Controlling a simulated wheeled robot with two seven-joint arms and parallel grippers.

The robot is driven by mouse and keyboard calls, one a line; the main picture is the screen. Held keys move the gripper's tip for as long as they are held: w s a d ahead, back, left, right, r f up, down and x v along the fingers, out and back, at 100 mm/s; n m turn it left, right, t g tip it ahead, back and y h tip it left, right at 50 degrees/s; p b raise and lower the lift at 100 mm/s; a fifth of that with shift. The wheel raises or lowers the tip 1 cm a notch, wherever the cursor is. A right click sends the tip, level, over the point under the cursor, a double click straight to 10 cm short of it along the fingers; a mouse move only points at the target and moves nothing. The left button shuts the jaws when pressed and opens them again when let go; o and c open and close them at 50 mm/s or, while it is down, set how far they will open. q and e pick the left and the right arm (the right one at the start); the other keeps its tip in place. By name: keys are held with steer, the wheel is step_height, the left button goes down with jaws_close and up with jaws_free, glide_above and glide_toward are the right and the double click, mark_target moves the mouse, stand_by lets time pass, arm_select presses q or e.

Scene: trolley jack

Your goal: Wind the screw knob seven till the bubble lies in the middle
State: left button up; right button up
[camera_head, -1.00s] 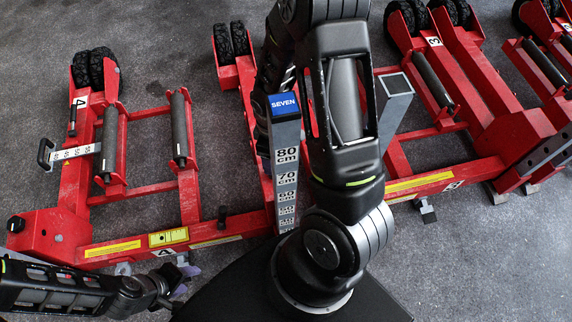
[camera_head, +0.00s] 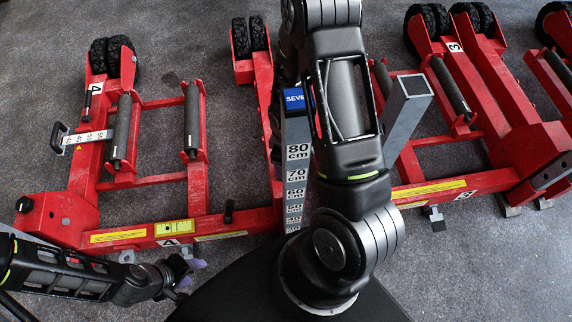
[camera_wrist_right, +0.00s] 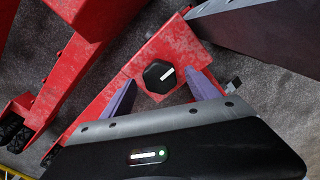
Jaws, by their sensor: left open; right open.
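A blue sign reading SEVEN (camera_head: 294,98) tops a grey post with a centimetre scale, partly covered by my right arm. In the right wrist view a black six-sided screw knob (camera_wrist_right: 159,76) with a white mark sits on a red beam. My right gripper (camera_wrist_right: 161,91) is open, its purple fingers on either side of the knob; I cannot tell if they touch it. This gripper is hidden in the head view. A yellow level (camera_head: 174,228) lies on the front red beam; its bubble is too small to place. My left gripper (camera_head: 183,272) is open and empty in front of that beam.
Red jack frames (camera_head: 180,178) with black rollers and wheels stand across the grey floor. A slanted grey square tube (camera_head: 407,115) rises right of my right arm. A small black upright knob (camera_head: 228,211) stands on the front beam. Bare floor lies at the lower right.

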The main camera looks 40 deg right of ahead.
steer(key=shift+f, duration=0.6)
